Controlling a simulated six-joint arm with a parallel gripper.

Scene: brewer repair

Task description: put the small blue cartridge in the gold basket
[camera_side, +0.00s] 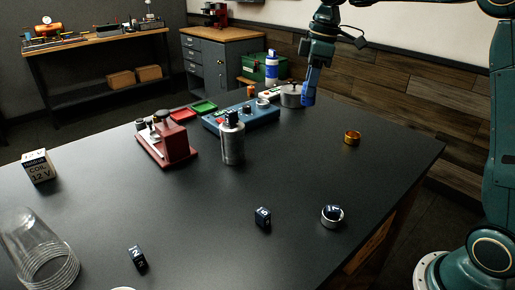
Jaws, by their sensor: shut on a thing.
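My gripper (313,68) is at the upper right, pointing down above the far part of the dark table. It is shut on a blue piece, the small blue cartridge (310,92), which hangs upright above the table. The gold basket (352,138), a small round gold ring-like cup, stands on the table to the right of and nearer than the gripper. Nothing shows inside it. The gripper and cartridge are apart from the basket.
A silver ring (332,217) holds a dark blue block; two more dark blocks (263,217) (137,257) lie in front. A metal canister (232,143), red device (168,140), blue panel (245,117) and silver pot (292,97) stand farther back. The table around the basket is clear.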

